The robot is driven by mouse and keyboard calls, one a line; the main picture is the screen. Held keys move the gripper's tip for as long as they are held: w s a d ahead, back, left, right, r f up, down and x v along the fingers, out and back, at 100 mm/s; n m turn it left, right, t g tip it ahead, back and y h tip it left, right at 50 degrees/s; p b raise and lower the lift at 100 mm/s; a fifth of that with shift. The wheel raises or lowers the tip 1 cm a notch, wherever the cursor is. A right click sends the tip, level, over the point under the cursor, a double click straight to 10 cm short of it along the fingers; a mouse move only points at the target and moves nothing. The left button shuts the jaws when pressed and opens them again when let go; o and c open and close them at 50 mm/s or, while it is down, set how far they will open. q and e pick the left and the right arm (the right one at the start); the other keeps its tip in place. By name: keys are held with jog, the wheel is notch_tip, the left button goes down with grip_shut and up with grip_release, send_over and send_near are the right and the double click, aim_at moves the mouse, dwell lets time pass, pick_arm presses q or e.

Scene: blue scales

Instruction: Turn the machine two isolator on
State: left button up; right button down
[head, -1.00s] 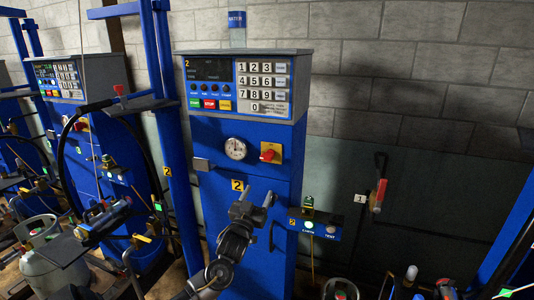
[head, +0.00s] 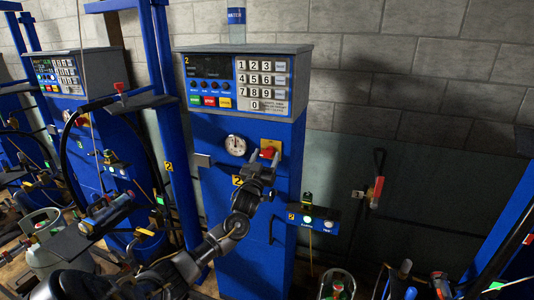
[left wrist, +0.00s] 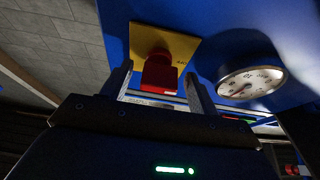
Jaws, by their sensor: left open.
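The isolator is a red rotary knob (head: 268,153) on a yellow plate (head: 271,145), on the front of the blue machine marked 2 (head: 228,206). My left gripper (head: 267,164) is open and raised just in front of the knob, covering part of it in the head view. In the left wrist view the red knob (left wrist: 160,73) shows between the two fingers (left wrist: 157,85), with the yellow plate (left wrist: 150,38) behind it. I cannot tell whether the fingers touch it. My right gripper is not in view.
A round gauge (head: 235,145) sits left of the knob; it also shows in the left wrist view (left wrist: 250,82). A keypad panel (head: 262,85) is above. A small switch box (head: 314,220) juts out at lower right. A similar machine (head: 80,90) stands at left.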

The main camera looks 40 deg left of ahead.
pick_arm(q)
jog(key=shift+w+a+r, duration=0.1)
jog(key=shift+w+r, duration=0.1)
jog(key=shift+w, duration=0.25)
jog(key=c, duration=1)
